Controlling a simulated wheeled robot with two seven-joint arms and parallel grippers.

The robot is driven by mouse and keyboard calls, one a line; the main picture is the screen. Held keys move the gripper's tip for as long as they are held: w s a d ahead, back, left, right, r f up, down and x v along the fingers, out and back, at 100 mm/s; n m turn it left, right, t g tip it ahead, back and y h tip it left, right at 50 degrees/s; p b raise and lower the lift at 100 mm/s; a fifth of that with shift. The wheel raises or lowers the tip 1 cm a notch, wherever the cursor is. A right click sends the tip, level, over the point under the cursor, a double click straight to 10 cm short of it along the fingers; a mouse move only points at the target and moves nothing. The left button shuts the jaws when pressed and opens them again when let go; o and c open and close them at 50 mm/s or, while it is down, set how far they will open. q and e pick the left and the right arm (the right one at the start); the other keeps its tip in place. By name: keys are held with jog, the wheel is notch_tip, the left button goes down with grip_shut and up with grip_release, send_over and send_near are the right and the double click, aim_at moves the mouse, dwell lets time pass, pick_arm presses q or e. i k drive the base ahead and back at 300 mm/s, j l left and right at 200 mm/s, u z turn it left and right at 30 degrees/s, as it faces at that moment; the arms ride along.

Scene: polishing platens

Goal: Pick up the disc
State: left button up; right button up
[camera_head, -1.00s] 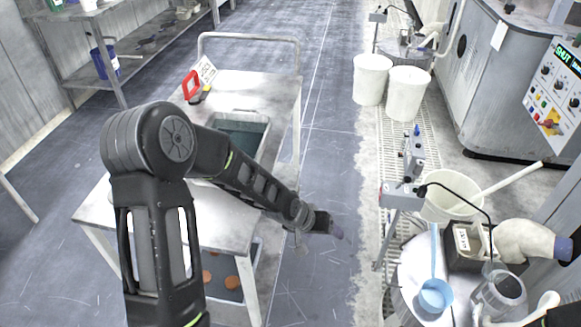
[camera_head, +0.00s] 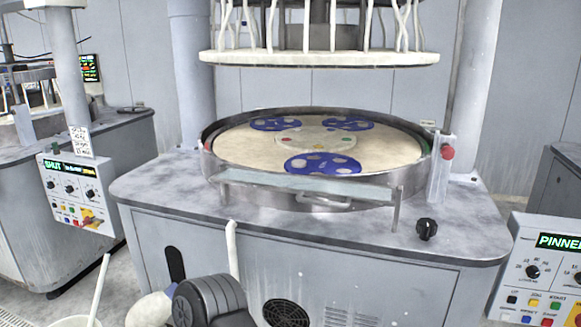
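Three blue carriers with pale round spots, which look like discs set in them, lie on the beige polishing platen (camera_head: 238,148): a back-left carrier (camera_head: 273,124), a back-right carrier (camera_head: 347,124) and a front carrier (camera_head: 322,163). I cannot tell which disc the task names. A dark arm joint of mine shows at the bottom, left of centre. Neither gripper is in view.
A metal rim (camera_head: 412,165) surrounds the platen, with a clear guard bar (camera_head: 300,184) in front. A pale upper plate (camera_head: 320,58) hangs above with open space between. A black knob (camera_head: 427,229) and a control panel (camera_head: 545,272) are at right.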

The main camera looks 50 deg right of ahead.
aim_at(295, 162)
jog(key=i+j, duration=0.3)
jog(key=z, duration=2.1)
